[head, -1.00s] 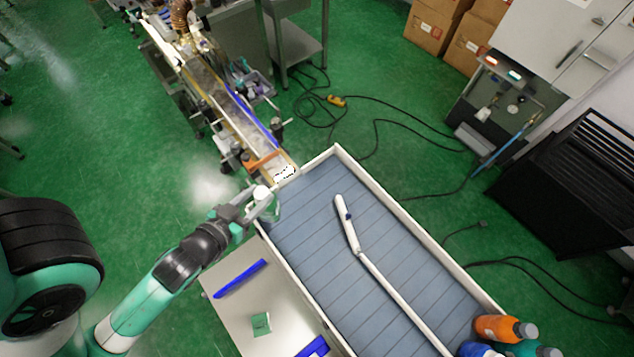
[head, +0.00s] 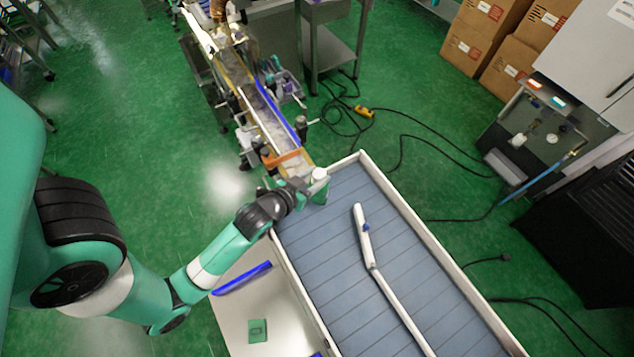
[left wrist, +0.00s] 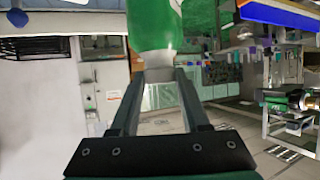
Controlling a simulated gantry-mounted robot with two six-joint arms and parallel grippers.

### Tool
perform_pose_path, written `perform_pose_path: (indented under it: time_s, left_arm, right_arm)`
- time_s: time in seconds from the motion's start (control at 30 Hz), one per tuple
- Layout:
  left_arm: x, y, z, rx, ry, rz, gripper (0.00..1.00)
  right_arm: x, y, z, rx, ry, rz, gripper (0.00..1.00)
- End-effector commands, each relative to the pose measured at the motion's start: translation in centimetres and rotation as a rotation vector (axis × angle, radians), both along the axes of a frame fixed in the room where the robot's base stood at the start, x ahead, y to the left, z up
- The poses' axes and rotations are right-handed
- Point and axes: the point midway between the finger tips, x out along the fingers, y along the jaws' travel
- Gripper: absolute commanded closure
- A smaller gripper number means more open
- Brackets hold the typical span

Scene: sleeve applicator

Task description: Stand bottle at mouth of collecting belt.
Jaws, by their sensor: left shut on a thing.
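My left gripper (head: 304,188) is shut on a green bottle with a white cap (head: 319,187). The bottle is roughly upright at the far end of the wide blue-grey slatted belt (head: 325,245), beside the end of the narrow conveyor (head: 262,112). I cannot tell whether its base touches the belt. My right gripper is not in view.
White side walls (head: 440,255) edge the wide belt. A white jointed bar (head: 365,238) lies along it. A side table (head: 235,310) with a blue strip (head: 242,278) and a small green piece (head: 258,330) stands at the left. The slats around the bar are clear.

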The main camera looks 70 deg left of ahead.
Motion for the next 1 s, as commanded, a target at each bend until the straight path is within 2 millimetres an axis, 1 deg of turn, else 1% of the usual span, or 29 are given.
perform_pose_path:
  time_s: [0.07,0.1,0.2,0.3,0.57,0.67,0.7,0.77,0.8,0.87,1.0]
  left_arm:
    - [0.2,0.1,-0.2,0.002,-0.003,0.000,1.00]
    - [0.5,0.2,-0.6,0.002,-0.003,0.000,1.00]
    - [0.4,0.2,-2.3,0.001,0.000,0.000,1.00]
    - [0.5,0.2,-3.4,0.001,-0.001,-0.001,1.00]
    - [0.5,0.2,-3.5,0.001,-0.003,-0.001,1.00]
    - [0.5,0.2,-3.8,0.001,-0.003,-0.001,1.00]
    - [0.4,0.2,-4.0,0.000,0.000,-0.001,0.53]
    - [0.4,0.2,-3.9,0.000,0.000,-0.001,0.42]
    - [0.4,0.2,-3.9,0.000,0.000,-0.001,0.34]
    - [0.4,0.2,-3.9,0.000,0.000,-0.001,0.24]
    - [0.4,0.2,-3.9,0.000,0.000,-0.001,0.24]
  right_arm:
    - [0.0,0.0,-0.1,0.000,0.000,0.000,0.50]
    - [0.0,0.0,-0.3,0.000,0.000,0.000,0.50]
    - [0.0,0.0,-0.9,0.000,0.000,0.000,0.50]
    - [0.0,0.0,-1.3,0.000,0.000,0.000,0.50]
    - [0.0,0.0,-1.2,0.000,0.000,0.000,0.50]
    - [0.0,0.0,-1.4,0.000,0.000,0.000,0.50]
    - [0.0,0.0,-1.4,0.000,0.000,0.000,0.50]
    - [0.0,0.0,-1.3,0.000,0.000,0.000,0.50]
    - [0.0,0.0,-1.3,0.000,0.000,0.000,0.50]
    - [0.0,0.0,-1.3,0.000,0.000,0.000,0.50]
    - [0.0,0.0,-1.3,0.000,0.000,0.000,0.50]
